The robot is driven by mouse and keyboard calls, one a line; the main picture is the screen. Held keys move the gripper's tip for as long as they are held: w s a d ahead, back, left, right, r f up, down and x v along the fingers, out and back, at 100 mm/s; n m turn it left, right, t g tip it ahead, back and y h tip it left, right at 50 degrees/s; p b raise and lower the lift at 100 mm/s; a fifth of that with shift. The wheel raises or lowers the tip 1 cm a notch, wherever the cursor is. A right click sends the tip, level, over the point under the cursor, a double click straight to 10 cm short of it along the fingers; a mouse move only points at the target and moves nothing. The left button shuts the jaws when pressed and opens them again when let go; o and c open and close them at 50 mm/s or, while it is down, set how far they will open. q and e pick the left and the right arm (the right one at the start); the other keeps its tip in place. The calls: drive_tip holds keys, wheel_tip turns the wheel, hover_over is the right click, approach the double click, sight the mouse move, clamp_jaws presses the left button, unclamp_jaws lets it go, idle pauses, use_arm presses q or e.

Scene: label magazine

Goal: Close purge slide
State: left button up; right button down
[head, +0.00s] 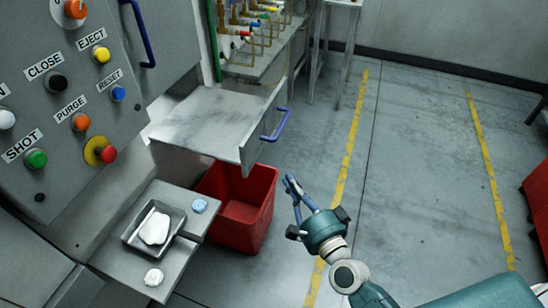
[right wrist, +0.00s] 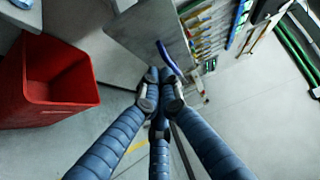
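A grey metal slide (head: 205,122) sticks out from the side of the machine below its control panel. Its upright front plate (head: 255,135) carries a blue bar handle (head: 278,124). The handle also shows in the right wrist view (right wrist: 167,58), just beyond the fingertips. My right gripper (head: 290,182) is in front of the slide, nearer to me than the handle and apart from it in the head view. In the right wrist view its fingers (right wrist: 160,76) converge with the tips together, holding nothing visible. My left gripper is not in view.
A red bin (head: 264,212) stands below the slide. A grey ledge (head: 127,265) at lower left bears a metal tray (head: 135,236) with a white lump, plus loose pieces. The control panel (head: 80,85) rises at left. Open floor with yellow lines lies to the right.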

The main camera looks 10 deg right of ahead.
drive_tip(key=p, duration=0.1)
approach(255, 146)
drive_tip(key=w+d, duration=0.3)
drive_tip(key=w+a, duration=0.2)
drive_tip(key=a, duration=0.1)
drive_tip(key=shift+w+a+f+p, duration=0.15)
drive_tip(key=shift+a+p, duration=0.15)
drive_tip(key=shift+a, duration=0.05)
drive_tip(key=shift+a, duration=0.1)
